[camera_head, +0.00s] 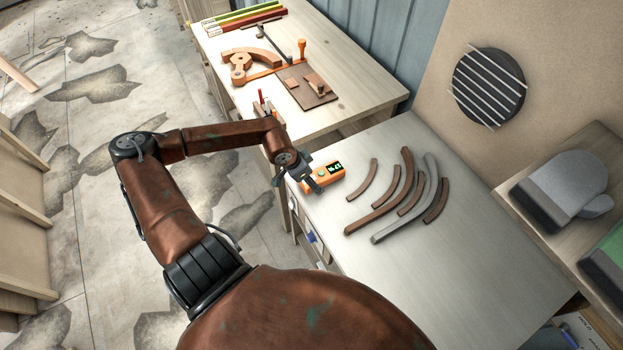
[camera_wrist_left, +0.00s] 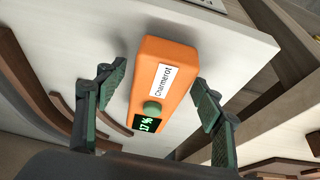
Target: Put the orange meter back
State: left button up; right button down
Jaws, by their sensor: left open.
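The orange meter (camera_head: 322,177) lies on the grey-white table near its left edge. In the left wrist view the meter (camera_wrist_left: 168,70) shows a white label, a green round button and a small lit display. My left gripper (camera_head: 312,184) is at the meter's left end in the head view. In the left wrist view its two fingers (camera_wrist_left: 155,105) are open, one on each side of the meter, with visible gaps. My right gripper is in neither view.
Several curved brown and grey strips (camera_head: 411,200) lie on the table right of the meter. A second wooden table (camera_head: 345,95) behind holds an orange jig (camera_head: 250,61) and a brown board (camera_head: 306,86). The table's front right area is clear.

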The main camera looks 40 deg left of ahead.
pick_arm(q)
jog(key=shift+r, duration=0.15)
jog(key=shift+s+r, duration=0.1)
jog(key=shift+r, duration=0.15)
jog(key=p+v, duration=0.4)
jog(key=v, duration=0.7)
jog(key=shift+r+p, duration=0.25)
jog(key=shift+p, duration=0.1)
jog(key=shift+s, duration=0.1)
